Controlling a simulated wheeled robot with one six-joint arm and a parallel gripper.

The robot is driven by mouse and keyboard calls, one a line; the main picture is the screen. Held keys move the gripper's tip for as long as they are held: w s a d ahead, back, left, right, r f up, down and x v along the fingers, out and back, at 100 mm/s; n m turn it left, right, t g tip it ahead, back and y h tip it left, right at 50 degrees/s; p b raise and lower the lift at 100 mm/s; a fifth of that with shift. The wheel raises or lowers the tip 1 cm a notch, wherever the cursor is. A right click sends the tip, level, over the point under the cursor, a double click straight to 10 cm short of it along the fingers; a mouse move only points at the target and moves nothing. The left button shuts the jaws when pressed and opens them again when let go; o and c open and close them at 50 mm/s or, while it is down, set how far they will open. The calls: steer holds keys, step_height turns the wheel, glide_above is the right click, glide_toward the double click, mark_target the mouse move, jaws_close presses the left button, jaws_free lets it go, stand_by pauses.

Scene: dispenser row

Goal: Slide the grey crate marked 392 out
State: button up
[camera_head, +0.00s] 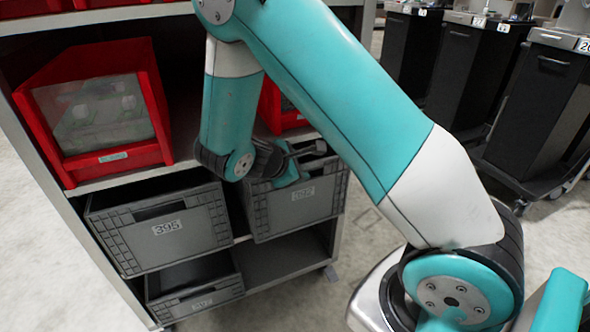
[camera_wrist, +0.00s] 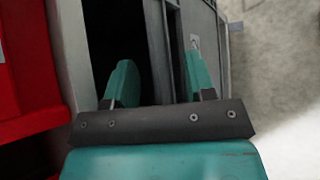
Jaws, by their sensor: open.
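The grey crate marked 392 (camera_head: 298,215) sits on the rack's middle shelf, right of the crate marked 395, its label facing out. My gripper (camera_head: 302,163) is at the top of its front wall and hides part of the rim. In the wrist view, my gripper (camera_wrist: 161,85) has its two teal fingers apart. The crate's front wall (camera_wrist: 208,35) runs up the picture there, with the left finger over the dark side and the right finger over the outer face. The wall's edge appears between the fingers; contact cannot be told.
The crate marked 395 (camera_head: 190,240) stands to the left, and a lower grey crate (camera_head: 195,300) below it. A red bin (camera_head: 140,155) is on the shelf above. Black carts (camera_head: 535,100) stand at the right. The shelf below crate 392 looks bare.

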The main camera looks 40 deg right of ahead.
jaws_close()
steer(key=shift+r, duration=0.1)
stand_by(1.3)
